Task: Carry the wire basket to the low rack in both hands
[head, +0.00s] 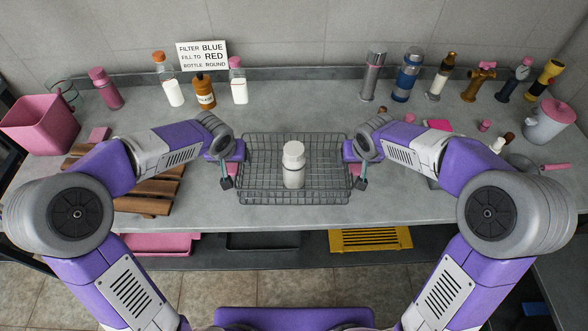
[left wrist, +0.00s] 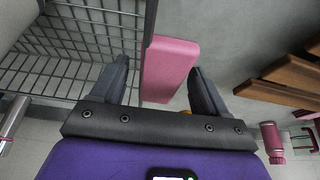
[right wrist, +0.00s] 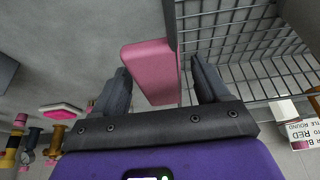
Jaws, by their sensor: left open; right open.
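The wire basket (head: 255,196) stands on the grey counter in the middle of the head view, with a white bottle (head: 293,168) upright in it. A pink grip of the basket shows in the left wrist view (left wrist: 170,68), between the fingers of my open left gripper (left wrist: 160,66). Another pink grip shows in the right wrist view (right wrist: 150,68), between the fingers of my open right gripper (right wrist: 160,68). Gaps show beside both grips. A low brown slatted rack (head: 150,203) lies on the counter left of the basket, partly hidden by my left arm.
Bottles and a sign (head: 202,55) stand along the back. Flasks and fittings (head: 407,75) stand at the back right. Pink, dark and yellow trays (head: 370,240) sit below the counter.

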